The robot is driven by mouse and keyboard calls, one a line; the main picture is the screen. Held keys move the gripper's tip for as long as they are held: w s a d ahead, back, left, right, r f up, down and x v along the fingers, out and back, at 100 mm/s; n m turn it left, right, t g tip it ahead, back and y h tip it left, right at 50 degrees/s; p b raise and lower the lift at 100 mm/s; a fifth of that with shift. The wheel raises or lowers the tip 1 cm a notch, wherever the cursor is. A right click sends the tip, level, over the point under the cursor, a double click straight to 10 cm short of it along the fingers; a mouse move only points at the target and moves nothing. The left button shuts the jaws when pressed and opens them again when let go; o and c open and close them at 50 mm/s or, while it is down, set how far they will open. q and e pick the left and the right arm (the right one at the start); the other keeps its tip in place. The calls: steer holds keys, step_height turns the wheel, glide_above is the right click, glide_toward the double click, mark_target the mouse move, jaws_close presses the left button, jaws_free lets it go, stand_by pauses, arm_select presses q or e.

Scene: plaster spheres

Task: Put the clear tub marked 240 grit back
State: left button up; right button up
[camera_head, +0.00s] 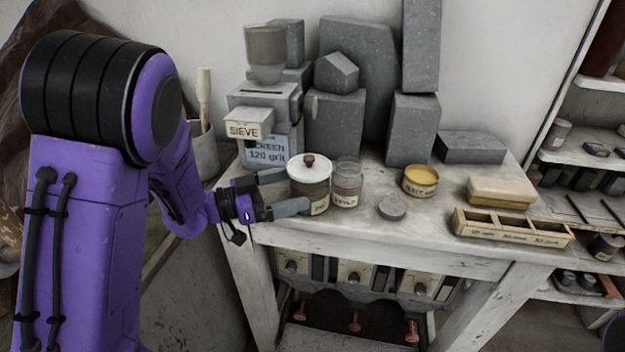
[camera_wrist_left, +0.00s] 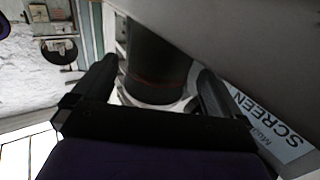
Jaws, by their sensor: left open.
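No label reading 240 grit is legible, so I cannot tell which vessel is that tub. A clear jar (camera_head: 347,185) with an unreadable label stands on the bench, right beside a wider lidded jar (camera_head: 316,193) with a white lid and brown knob. My left gripper (camera_head: 298,189) is open at the lidded jar's left side, its fingers pointing toward it. In the left wrist view a dark round vessel (camera_wrist_left: 157,65) shows between the spread fingers (camera_wrist_left: 155,92); contact cannot be told. A clear cup (camera_head: 265,52) sits on the sieve machine. My right gripper is out of view.
The grey sieve machine (camera_head: 262,105), marked SIEVE and SCREEN 120 grit, stands close behind the left gripper. Grey stone blocks (camera_head: 335,122) line the wall. A yellow tin (camera_head: 420,181), grey disc (camera_head: 392,208) and labelled wooden tray (camera_head: 512,231) stand right. The bench front is clear.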

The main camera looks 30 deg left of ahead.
mark_target(310, 185)
arm_select(q)
steer(key=p+x, duration=0.2)
steer(key=x, duration=0.2)
steer(key=shift+w+d+f, duration=0.15)
steer(key=shift+w+d, duration=0.25)
steer(key=shift+d, duration=0.1)
steer(key=shift+a, duration=0.1)
steer(key=c, duration=1)
